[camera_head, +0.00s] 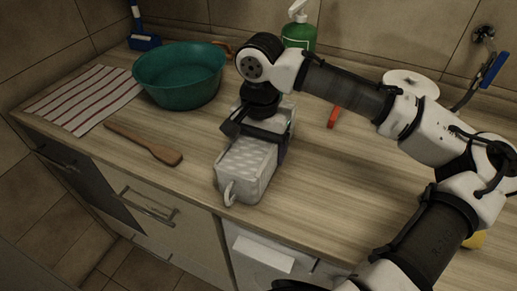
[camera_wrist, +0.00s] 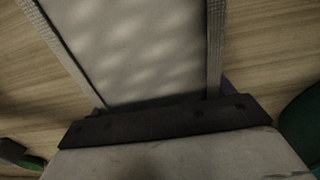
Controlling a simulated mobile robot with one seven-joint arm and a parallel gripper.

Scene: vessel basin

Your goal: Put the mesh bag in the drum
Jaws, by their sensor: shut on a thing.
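The mesh bag (camera_head: 246,168) is a pale grey, box-shaped bundle with a dimpled top and a loop at its near end. It is at the counter's middle, near the front edge; I cannot tell whether it touches the counter. My gripper (camera_head: 256,132) comes down over it from above and is shut on it, with dark jaws across its width. In the wrist view the bag (camera_wrist: 140,45) fills the upper middle, against the dark jaw bar. No drum opening shows; a white appliance front (camera_head: 262,253) is partly visible under the counter.
A teal basin (camera_head: 180,80) stands at the back left beside a striped cloth (camera_head: 82,98). A wooden spatula (camera_head: 145,143) lies left of the bag. A green pump bottle (camera_head: 299,37) and a white roll (camera_head: 411,84) are at the back. The counter right of the bag is mostly clear.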

